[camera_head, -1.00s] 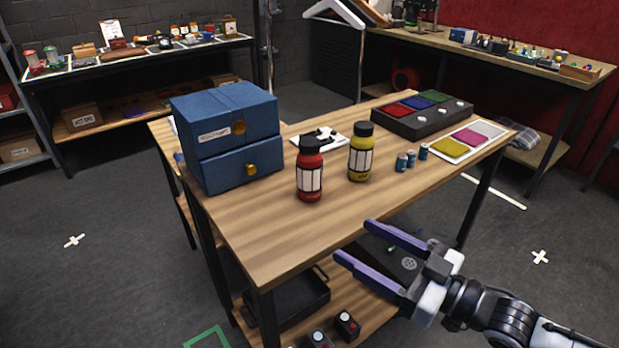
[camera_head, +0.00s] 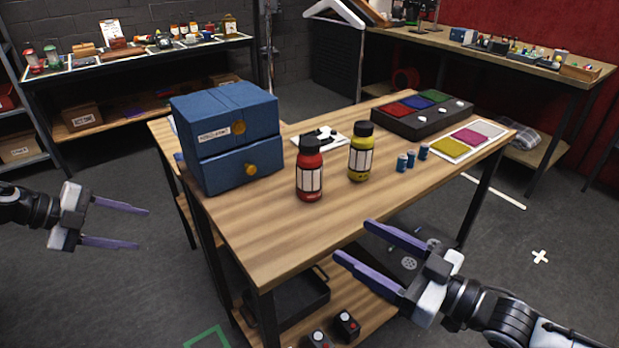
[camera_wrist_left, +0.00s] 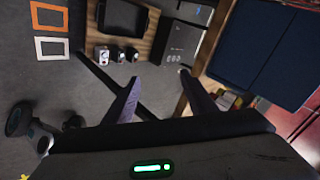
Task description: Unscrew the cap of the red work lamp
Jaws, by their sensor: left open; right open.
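The red work lamp (camera_head: 310,178) stands upright on the wooden table, a red body with a pale windowed band and a black cap (camera_head: 311,147) on top. A yellow lamp (camera_head: 361,158) of the same shape stands upright just to its right. My left gripper (camera_head: 143,227) is open and empty, out left of the table and well apart from the lamps. Its fingers also show in the left wrist view (camera_wrist_left: 161,88), with nothing between them. My right gripper (camera_head: 352,239) is open and empty beside the table's front right edge, apart from both lamps.
A blue two-drawer box (camera_head: 232,172) stands at the table's left, between my left gripper and the red lamp. Three small blue cylinders (camera_head: 402,163), a dark tray with coloured pads (camera_head: 421,124) and a colour card (camera_head: 492,129) lie right. The table front (camera_head: 285,245) is clear.

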